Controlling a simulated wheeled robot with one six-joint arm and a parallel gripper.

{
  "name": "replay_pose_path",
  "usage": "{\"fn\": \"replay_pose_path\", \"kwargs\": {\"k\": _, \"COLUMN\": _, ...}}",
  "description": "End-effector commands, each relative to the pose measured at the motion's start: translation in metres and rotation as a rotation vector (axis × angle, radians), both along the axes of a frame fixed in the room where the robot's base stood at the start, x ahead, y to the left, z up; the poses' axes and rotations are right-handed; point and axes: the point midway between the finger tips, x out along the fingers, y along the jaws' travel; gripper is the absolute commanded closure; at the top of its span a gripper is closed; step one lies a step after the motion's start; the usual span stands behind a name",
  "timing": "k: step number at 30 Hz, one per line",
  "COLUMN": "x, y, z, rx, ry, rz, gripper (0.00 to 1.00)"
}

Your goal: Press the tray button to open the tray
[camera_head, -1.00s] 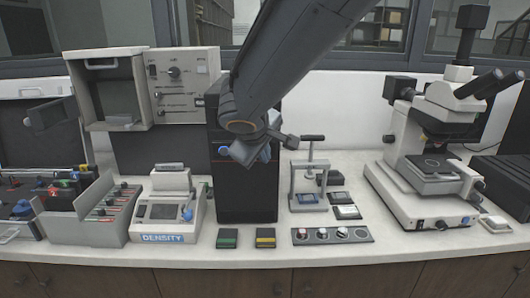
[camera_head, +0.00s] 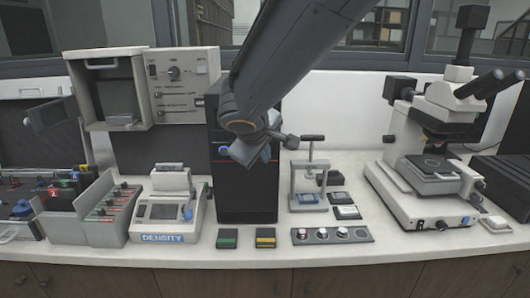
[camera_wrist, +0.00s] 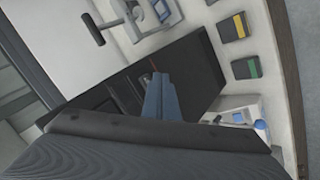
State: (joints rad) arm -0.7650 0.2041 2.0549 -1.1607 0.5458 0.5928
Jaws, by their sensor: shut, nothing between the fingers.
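A tall black tower (camera_head: 246,196) stands upright at the middle of the bench; it also shows in the wrist view (camera_wrist: 197,68). My gripper (camera_head: 240,156), with blue fingers, is in front of the tower's upper part and hides some of its face. In the wrist view the fingers (camera_wrist: 159,90) are together and empty, pointing at the black tower. I cannot tell whether they touch it. I cannot make out the tray button or a tray; either may be hidden behind my gripper.
A density meter (camera_head: 165,212) stands left of the tower. Green (camera_head: 228,238) and yellow (camera_head: 265,238) blocks lie in front of it. A small press stand (camera_head: 309,180), a knob strip (camera_head: 332,235) and a microscope (camera_head: 432,170) are to the right. Free bench is narrow.

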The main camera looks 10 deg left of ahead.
Motion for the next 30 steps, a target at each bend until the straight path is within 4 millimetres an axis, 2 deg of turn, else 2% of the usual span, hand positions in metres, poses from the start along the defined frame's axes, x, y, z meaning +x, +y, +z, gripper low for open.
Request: {"fn": "replay_pose_path", "kwargs": {"k": 30, "x": 0.0086, "y": 0.002, "z": 0.0, "rx": 0.0, "ry": 0.0, "rz": 0.0, "gripper": 1.0}}
